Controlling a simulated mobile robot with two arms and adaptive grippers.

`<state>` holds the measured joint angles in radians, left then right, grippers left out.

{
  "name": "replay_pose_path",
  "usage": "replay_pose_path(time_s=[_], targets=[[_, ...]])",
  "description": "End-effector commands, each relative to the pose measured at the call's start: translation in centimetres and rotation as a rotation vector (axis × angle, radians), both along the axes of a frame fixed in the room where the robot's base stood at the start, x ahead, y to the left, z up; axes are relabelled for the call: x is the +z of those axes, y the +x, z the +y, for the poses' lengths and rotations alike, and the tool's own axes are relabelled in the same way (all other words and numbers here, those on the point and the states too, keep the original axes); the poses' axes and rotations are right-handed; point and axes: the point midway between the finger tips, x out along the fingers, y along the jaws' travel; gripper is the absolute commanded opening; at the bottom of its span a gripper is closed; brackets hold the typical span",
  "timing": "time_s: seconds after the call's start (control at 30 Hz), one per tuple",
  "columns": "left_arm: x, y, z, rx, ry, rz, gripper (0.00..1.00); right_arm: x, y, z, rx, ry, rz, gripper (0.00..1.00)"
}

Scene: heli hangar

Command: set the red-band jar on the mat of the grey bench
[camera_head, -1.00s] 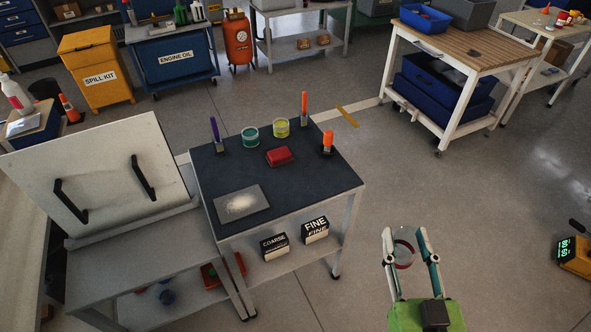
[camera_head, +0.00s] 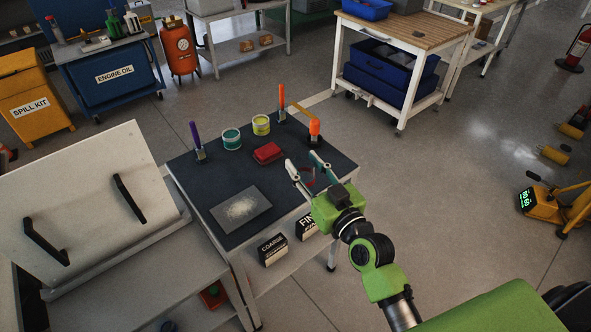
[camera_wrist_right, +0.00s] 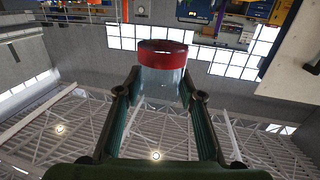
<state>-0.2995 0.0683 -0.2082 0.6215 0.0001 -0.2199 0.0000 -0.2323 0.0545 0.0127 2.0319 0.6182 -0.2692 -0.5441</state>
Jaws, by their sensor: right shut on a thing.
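In the wrist view the jar is clear glass with a wide red band (camera_wrist_right: 163,54), held between the two fingers (camera_wrist_right: 160,88). The dark mat (camera_head: 213,177) covers the bench top. My left gripper is not in view.
A white panel (camera_head: 92,205) stands left.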

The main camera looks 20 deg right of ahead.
Motion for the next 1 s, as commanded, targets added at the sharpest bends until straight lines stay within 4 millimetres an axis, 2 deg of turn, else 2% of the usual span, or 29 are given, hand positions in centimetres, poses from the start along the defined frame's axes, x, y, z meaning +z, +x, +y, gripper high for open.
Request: replay_pose_path(time_s=[0.1, 0.2, 0.3, 0.4, 0.5, 0.8, 0.9, 1.0], targets=[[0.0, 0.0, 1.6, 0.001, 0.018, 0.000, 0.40, -1.1, 2.9, 0.0, 0.000, -0.001, -0.001, 0.13], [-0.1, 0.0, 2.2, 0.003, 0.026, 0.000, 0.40, -2.2, 5.4, 0.1, 0.000, -0.002, -0.001, 0.13], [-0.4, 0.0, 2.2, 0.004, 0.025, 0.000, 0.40, -3.4, 7.9, 0.1, 0.000, -0.001, -0.001, 0.13], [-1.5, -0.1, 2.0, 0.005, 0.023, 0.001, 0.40, -5.9, 9.4, 0.1, 0.000, -0.004, 0.001, 0.13], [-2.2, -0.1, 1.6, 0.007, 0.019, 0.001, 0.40, -7.4, 10.7, 0.1, 0.000, -0.005, -0.001, 0.13], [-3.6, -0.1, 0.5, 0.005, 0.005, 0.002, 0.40, -9.9, 12.6, 0.2, -0.001, -0.004, 0.000, 0.13], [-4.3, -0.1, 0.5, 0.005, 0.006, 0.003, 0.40, -11.5, 12.4, 0.2, 0.000, -0.005, 0.000, 0.13], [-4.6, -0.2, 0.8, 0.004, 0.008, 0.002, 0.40, -12.2, 12.5, 0.2, -0.001, -0.004, -0.002, 0.13]])
